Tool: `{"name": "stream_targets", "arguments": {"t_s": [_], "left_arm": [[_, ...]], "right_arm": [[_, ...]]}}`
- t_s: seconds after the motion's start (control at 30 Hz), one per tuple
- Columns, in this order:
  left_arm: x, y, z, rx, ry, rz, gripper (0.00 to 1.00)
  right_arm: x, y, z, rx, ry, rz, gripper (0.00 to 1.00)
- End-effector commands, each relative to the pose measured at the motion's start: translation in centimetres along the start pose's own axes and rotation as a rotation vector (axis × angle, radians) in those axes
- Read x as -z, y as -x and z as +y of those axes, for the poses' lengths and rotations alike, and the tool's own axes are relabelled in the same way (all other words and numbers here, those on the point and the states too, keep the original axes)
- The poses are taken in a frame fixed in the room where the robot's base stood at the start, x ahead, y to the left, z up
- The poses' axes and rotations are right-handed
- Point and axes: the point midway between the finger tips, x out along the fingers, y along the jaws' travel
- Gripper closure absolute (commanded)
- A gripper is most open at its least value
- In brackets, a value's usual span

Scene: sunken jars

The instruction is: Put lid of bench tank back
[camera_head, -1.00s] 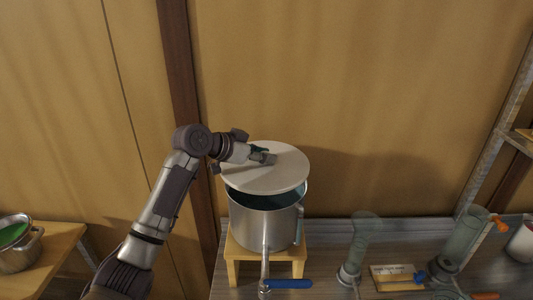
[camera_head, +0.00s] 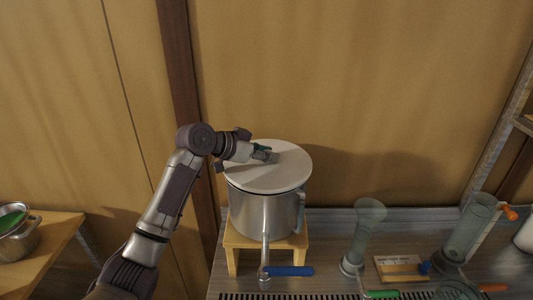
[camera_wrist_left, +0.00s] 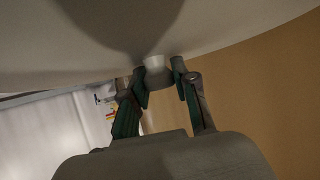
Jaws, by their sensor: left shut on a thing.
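The bench tank (camera_head: 262,214) is a steel pot with a tap and a blue lever handle (camera_head: 290,271) at its front. It stands on a small wooden stool. The pale round lid (camera_head: 285,176) lies over the tank's mouth, about level, and covers the opening; I cannot tell whether it is fully seated. My left gripper (camera_head: 268,156) is over the lid's middle, shut on its knob. The left wrist view shows the pale knob (camera_wrist_left: 156,70) between the fingers, with the lid's surface (camera_wrist_left: 240,25) above it. My right gripper is not in view.
The wooden stool (camera_head: 233,239) stands on a grey bench. To the right are clear cylinders (camera_head: 362,238) with valves, and a small labelled wooden block (camera_head: 400,268). A steel pot (camera_head: 18,240) with green contents sits on a table at left. A wall stands close behind.

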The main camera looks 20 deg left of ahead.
Motion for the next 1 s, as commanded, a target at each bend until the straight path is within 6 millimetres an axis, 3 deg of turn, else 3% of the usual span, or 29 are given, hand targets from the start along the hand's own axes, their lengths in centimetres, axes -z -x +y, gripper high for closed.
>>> {"name": "stream_targets", "arguments": {"t_s": [0.4,0.43,0.6,0.87,1.0], "left_arm": [[-0.78,-0.42,-0.03,0.001,-0.001,0.001,1.0],[-0.7,-0.37,-0.03,0.001,-0.001,0.001,0.67],[-0.7,-0.37,-0.03,0.001,0.0,0.0,0.42],[-0.78,-0.37,-0.02,0.0,0.0,-0.001,0.42],[-0.78,0.57,-0.13,0.002,0.0,-0.001,0.42]], "right_arm": [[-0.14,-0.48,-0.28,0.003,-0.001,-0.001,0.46],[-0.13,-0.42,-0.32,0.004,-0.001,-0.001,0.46],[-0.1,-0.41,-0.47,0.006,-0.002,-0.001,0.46],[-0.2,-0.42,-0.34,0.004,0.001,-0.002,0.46],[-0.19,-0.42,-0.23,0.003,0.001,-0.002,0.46]]}}
